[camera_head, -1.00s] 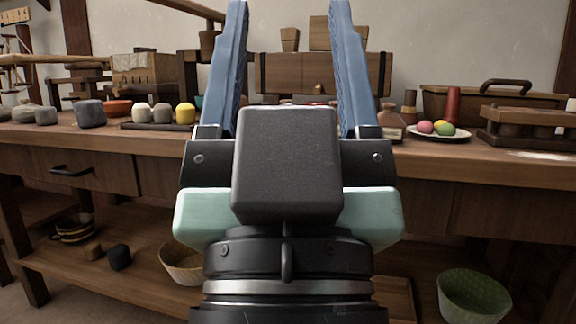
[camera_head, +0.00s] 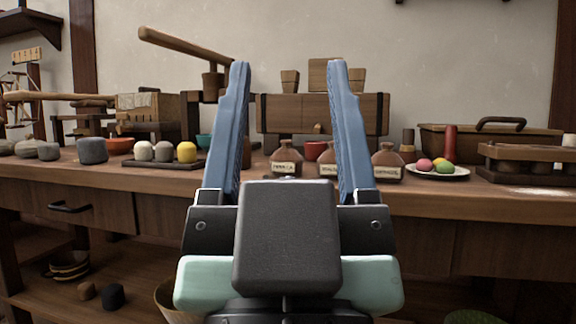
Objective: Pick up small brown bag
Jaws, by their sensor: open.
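My gripper (camera_head: 288,68) is open and empty, its two blue fingers pointing up and away in front of the workbench. I cannot pick out a thing that is surely a small brown bag. A small brown lump (camera_head: 86,291) lies on the lower shelf at the left, too small to tell what it is. Brown labelled containers, one (camera_head: 287,160) between my fingers in the picture and another (camera_head: 387,162) right of them, stand on the bench; they look like jars. My gripper's body and fingers hide part of the bench.
The wooden workbench (camera_head: 480,204) spans the view. A dark lump (camera_head: 112,296) lies beside the brown one. A plate (camera_head: 458,174) of coloured balls and a lidded wooden box (camera_head: 470,142) stand at the right.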

